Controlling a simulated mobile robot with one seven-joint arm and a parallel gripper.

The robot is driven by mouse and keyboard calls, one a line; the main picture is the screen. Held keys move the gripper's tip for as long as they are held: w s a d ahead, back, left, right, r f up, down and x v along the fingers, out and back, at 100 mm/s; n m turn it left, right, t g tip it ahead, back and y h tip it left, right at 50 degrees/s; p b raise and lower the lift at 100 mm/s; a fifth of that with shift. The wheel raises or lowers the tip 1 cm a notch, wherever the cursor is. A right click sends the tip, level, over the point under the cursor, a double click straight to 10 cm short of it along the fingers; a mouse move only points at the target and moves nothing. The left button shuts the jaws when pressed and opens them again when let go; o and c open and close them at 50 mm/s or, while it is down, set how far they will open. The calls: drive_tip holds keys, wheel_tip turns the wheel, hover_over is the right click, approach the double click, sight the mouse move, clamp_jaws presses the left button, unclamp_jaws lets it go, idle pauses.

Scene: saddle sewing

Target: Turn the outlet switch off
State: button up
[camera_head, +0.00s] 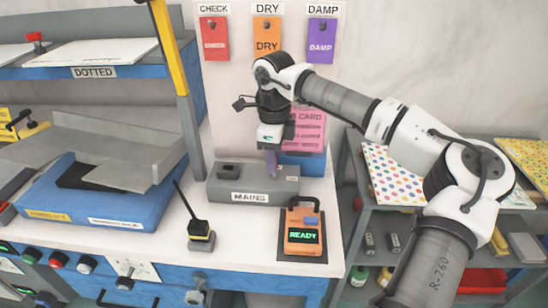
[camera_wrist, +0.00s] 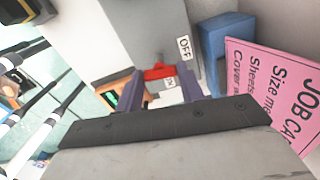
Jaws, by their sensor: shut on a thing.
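In the wrist view the grey box (camera_wrist: 160,35) carries an OFF label (camera_wrist: 184,47) and a partly hidden small white label (camera_wrist: 170,82) next to a red switch (camera_wrist: 157,72). My gripper (camera_head: 271,165) points down over the right part of the box. Its purple fingers (camera_wrist: 160,84) sit on both sides of the red switch and are shut on it. In the head view the fingers hide the switch. The exact tilt of the switch is hard to tell.
An orange device (camera_head: 304,246) reading READY lies in front of the box. A black stand with a thin rod (camera_head: 201,235) is at front left. A pink job card (camera_head: 308,130) and a blue block (camera_head: 303,165) are behind my gripper.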

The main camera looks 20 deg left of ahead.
drive_tip(key=shift+n, duration=0.7)
drive_tip(key=o, duration=1)
wheel_tip(320, 180, up, 14)
drive_tip(key=b, duration=0.1)
drive_tip(key=shift+b, duration=0.35)
drive_tip(key=shift+f, duration=0.1)
